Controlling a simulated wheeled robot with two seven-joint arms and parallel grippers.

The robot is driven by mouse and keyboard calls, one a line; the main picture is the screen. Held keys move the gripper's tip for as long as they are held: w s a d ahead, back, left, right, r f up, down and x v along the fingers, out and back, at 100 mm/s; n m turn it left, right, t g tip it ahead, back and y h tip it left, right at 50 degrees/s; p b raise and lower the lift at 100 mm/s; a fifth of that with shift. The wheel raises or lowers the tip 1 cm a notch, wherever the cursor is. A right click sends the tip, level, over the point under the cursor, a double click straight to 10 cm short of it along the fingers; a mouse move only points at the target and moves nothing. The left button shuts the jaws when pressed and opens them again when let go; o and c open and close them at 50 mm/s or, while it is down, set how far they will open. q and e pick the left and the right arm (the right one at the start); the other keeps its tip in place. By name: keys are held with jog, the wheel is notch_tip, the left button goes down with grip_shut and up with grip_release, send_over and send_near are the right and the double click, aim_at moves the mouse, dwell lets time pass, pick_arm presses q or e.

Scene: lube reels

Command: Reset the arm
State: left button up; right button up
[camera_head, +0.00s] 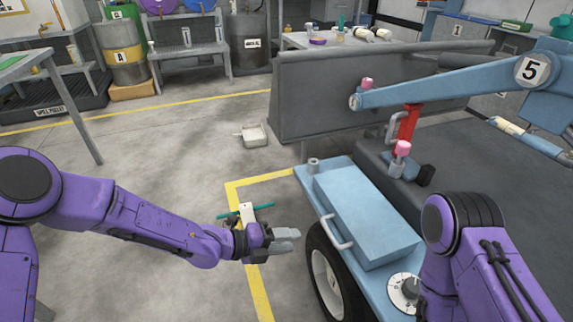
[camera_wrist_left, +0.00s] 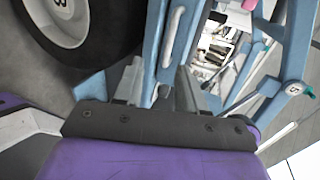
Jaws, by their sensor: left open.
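A blue jointed arm (camera_head: 450,88) with a round "5" plate reaches in from the right, with a pink knob (camera_head: 367,83) at its tip. A red link (camera_head: 408,122) hangs under it above a second pink knob (camera_head: 403,148). My left gripper (camera_head: 290,239) is open and empty, over the floor to the left of the blue machine. In the left wrist view, my left fingers (camera_wrist_left: 160,88) show at the bottom middle, with the blue arm (camera_wrist_left: 275,90) beyond them at right. My right arm (camera_head: 475,240) is at lower right; its gripper is out of view.
The blue box (camera_head: 365,213) with a handle sits on the machine above a wheel (camera_head: 328,275), near my left gripper. A grey panel (camera_head: 340,92) stands behind. The floor at left is open.

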pick_arm(q)
jog(key=s+a+f+n+t+y, duration=0.2)
jog(key=s+a+f+n+y, duration=0.3)
jog(key=n, duration=1)
jog(key=a+f+n+t+y, duration=0.25)
jog(key=a+f+n, duration=0.45)
jog(key=n, duration=0.8)
jog(key=s+a+f+n+g+y, duration=0.3)
jog(key=s+a+f+n+y, duration=0.2)
jog(key=s+a, duration=0.5)
jog(key=s+a+f+n+g+y, duration=0.35)
jog(key=s+a, duration=0.45)
jog(key=s, duration=0.5)
notch_tip(320, 180, up, 20)
jog(key=p, duration=2)
jog(key=shift+f+t+y+p, duration=0.2)
jog(key=shift+t+y+p, duration=0.1)
